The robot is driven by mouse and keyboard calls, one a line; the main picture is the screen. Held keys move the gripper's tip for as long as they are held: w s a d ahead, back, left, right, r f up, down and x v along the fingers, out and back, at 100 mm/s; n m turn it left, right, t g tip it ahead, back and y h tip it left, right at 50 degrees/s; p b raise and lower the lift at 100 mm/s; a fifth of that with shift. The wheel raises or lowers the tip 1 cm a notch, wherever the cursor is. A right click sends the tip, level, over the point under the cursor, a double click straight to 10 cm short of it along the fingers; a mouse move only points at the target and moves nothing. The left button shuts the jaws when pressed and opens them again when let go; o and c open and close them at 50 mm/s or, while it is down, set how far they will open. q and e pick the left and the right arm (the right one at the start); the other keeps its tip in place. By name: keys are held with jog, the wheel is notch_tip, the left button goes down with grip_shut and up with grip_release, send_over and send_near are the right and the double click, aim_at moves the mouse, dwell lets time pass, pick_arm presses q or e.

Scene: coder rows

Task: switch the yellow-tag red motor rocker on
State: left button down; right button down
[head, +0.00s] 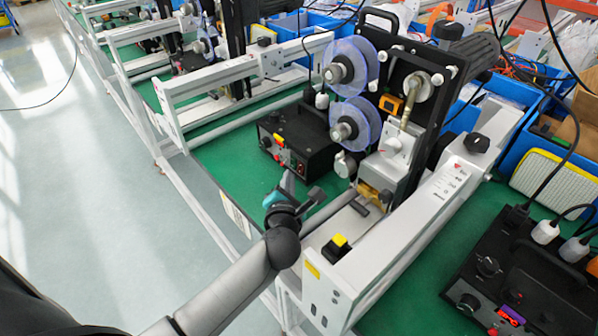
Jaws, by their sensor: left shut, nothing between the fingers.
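A black control box (297,143) stands on the green bench, left of the coder's blue discs. Its front panel bears a small yellow tag (279,137) with a red rocker (280,142) at it. The rocker is too small to tell which way it is tipped. My left gripper (287,183) is shut and empty. In the picture it is just below the box's front panel, apart from the tag and rocker. My arm comes in from the lower left. My right gripper is not in view.
A second black box (515,270) with a purple tag is at the lower right. White rails (400,245) and the coder (405,110) with blue discs stand right of my gripper. A yellow-topped black switch block (337,247) is nearby. The aisle floor at left is clear.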

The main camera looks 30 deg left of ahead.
pick_arm(q)
jog(key=shift+w+d, duration=0.1)
jog(key=shift+w, duration=0.1)
jog(key=shift+w+d, duration=0.1)
jog(key=shift+w, duration=0.1)
jog(key=shift+w+d+f, duration=0.1)
jog(key=shift+w, duration=0.2)
dwell(0.8)
jog(key=shift+s+p, duration=0.15)
jog(key=shift+p, duration=0.15)
jog(key=shift+s+a+p, duration=0.3)
jog(key=shift+s+p, duration=0.15)
jog(key=shift+s, duration=0.1)
jog(key=shift+s+a+r+p, duration=0.25)
jog(key=shift+s+p, duration=0.2)
jog(key=shift+s, duration=0.2)
jog(key=shift+s+a+r+p, duration=0.1)
jog(key=shift+s+a+p, duration=0.15)
jog(key=shift+s, duration=0.3)
jog(key=shift+s+a+r+p, duration=0.1)
jog(key=shift+s+a+p, duration=0.15)
jog(key=shift+s, duration=0.25)
jog(key=shift+s+a+r+p, duration=0.15)
jog(key=shift+s+p, duration=0.15)
jog(key=shift+s, duration=0.25)
jog(key=shift+f, duration=0.15)
